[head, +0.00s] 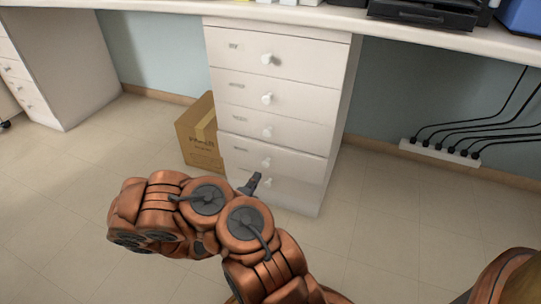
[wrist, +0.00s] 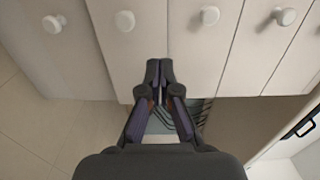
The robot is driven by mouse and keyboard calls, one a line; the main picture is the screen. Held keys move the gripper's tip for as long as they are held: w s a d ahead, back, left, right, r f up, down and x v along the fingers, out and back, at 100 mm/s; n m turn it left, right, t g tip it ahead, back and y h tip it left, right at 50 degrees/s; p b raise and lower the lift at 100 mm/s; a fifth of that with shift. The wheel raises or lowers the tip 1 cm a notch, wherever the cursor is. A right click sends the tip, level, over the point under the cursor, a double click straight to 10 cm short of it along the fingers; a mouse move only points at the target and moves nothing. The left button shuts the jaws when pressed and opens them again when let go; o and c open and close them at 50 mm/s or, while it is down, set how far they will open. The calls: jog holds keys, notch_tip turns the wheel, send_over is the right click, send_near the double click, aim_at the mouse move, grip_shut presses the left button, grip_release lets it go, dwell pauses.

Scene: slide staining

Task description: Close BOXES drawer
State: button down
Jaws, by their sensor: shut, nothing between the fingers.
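A white drawer cabinet (head: 338,125) stands under the counter, with several drawers, each with a round white knob. The fourth drawer from the top (head: 240,151) seems to stand slightly proud of the ones above it. The labels are too small to read, so I cannot tell which one says BOXES. My gripper (head: 250,184) is low in front of the lower drawers, and my arm hides part of the bottom drawer. In the wrist view my gripper (wrist: 160,75) is shut and empty, with its tips over the drawer fronts near a seam, between two knobs. Contact is unclear.
A cardboard box (head: 200,137) stands on the floor against the cabinet's left side. A power strip (head: 440,151) with several black cables is on the right wall. Another white cabinet (head: 68,65) stands at the left.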

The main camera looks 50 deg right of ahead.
aim_at(273, 150)
jog(key=shift+b+x, duration=2.8)
jog(key=shift+x, duration=3.95)
jog(key=shift+w+d, duration=0.1)
